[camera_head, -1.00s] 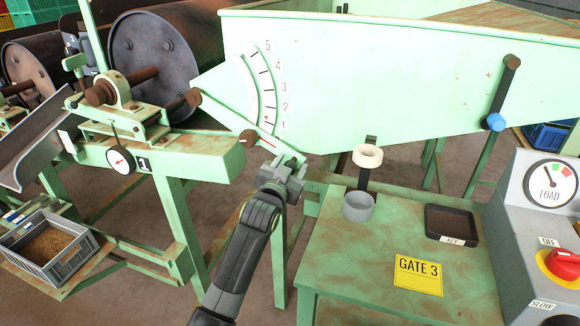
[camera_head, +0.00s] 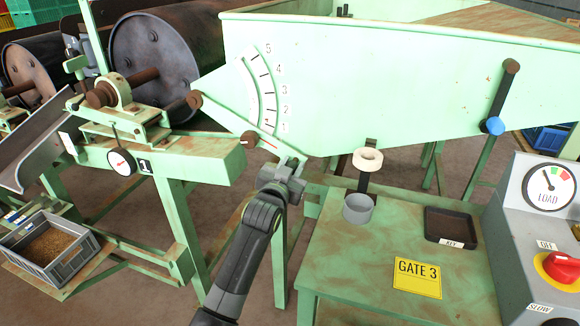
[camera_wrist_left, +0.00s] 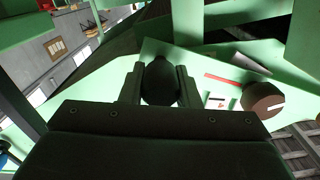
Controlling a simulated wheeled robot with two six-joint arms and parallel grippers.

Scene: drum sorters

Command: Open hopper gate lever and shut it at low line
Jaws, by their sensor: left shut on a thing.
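My left gripper (camera_head: 288,168) is at the lower left edge of the pale green hopper (camera_head: 380,85), below the numbered scale (camera_head: 262,88). In the left wrist view its fingers are shut on a dark rounded knob (camera_wrist_left: 160,82), which seems to be the lever's handle; in the head view the gripper mostly hides it. A brown hub (camera_head: 249,139) lies just up and left of the gripper, with a thin red line beside it. The hub also shows in the left wrist view (camera_wrist_left: 262,100). My right gripper is not in view.
A second lever with a blue knob (camera_head: 492,125) hangs on the hopper's right side. The bench (camera_head: 335,262) below holds a grey cup (camera_head: 358,207), a dark tray (camera_head: 428,224) and a GATE 3 sign (camera_head: 417,278). A control box (camera_head: 520,240) stands at right.

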